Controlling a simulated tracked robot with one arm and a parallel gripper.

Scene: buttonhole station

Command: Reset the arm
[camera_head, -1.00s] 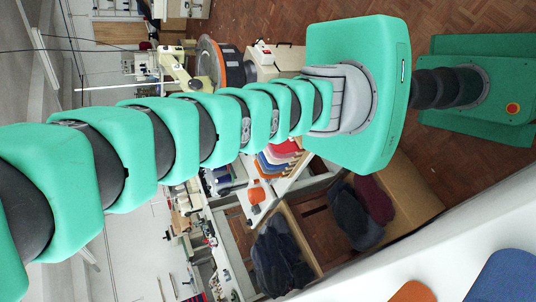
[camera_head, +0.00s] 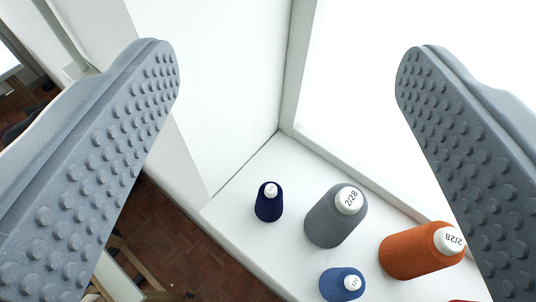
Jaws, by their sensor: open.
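My gripper (camera_head: 288,60) is open, with its two grey studded fingers wide apart at the left and right of the view. Nothing is between the fingers that I can see touching them. The fingertips point up the picture, toward a white wall corner and a bright window. The rest of my arm is out of the view now.
A white sill (camera_head: 238,205) below the gripper carries a navy thread cone (camera_head: 268,204), a grey cone (camera_head: 335,217), a blue cone (camera_head: 341,285) and an orange cone (camera_head: 410,254). The right finger overlaps the orange cone's side. Brown wood floor (camera_head: 185,240) lies lower left.

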